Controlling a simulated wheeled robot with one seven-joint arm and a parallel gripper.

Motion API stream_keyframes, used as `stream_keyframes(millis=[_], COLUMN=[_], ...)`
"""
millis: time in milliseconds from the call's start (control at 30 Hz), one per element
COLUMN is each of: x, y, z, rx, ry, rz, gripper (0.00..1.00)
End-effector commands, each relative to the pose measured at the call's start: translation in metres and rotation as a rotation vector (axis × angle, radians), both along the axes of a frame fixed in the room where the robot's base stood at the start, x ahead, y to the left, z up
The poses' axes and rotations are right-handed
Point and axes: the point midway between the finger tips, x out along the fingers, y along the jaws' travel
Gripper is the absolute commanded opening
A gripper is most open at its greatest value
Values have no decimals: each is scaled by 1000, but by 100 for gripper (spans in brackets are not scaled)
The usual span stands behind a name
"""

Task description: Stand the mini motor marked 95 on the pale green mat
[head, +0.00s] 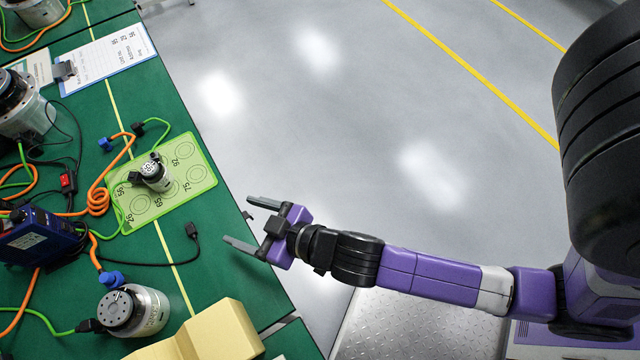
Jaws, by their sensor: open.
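The pale green mat (200,184) lies on the green bench, with several printed circles and numbers on it. One small silver motor (156,174) with a black and white top is on the mat, near its middle. I cannot read a 95 on it. A dark piece beside its top is too small to make out. My gripper (240,221) is open and empty, its fingers pointing left at the bench's right edge, to the right of the mat and apart from it.
A larger motor (136,311) and tan blocks (217,333) are at the front. A blue device (38,238), orange and green cables, and a black plug (192,231) lie around the mat. A clipboard (108,60) is behind. Open grey floor (330,120) lies right of the bench.

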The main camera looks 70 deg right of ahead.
Motion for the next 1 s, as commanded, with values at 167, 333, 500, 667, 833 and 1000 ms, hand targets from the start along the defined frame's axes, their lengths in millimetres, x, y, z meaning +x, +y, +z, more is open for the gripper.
stream_keyframes(millis=[167, 333, 500, 667, 833, 1000], x=[-60, -108, -150, -178, -191, -193], y=[-5, -9, -16, -23, -27, -28], z=[10, 32, 63, 91, 109, 113], rx=[10, 16, 16, 10, 4, 1], ry=[-13, -44, -80, -112, -133, -138], rz=[38, 54, 46, 27, 11, 8], gripper=[74, 74, 74, 74, 74, 74])
